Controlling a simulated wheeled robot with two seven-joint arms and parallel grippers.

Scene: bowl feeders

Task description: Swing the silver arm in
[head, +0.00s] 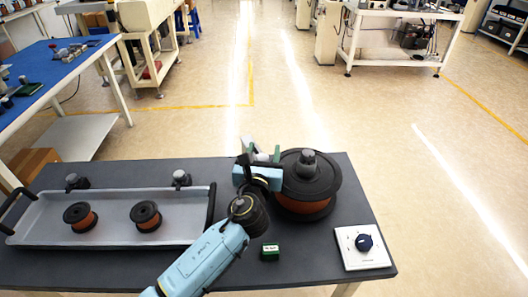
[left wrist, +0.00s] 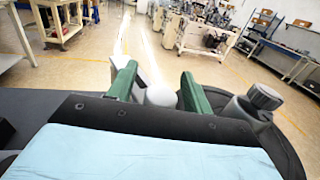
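My left gripper (head: 262,153) reaches over the back of the dark table, just left of a big black reel (head: 325,180) with a copper-coloured winding. In the left wrist view its two green fingers (left wrist: 160,90) stand apart. A small pale silver piece with a rounded end (left wrist: 161,95), likely part of the silver arm, shows between them; I cannot tell whether either finger touches it. In the head view the gripper mostly hides this piece. The reel's grey top knob (left wrist: 264,97) shows right of the fingers. My right gripper is not in view.
A grey tray (head: 110,238) with black handles holds two small copper reels (head: 146,216). Two dark knobs (head: 181,177) stand at its back edge. A small green box (head: 270,252) and a white plate with a blue dial (head: 364,243) lie at the front right.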

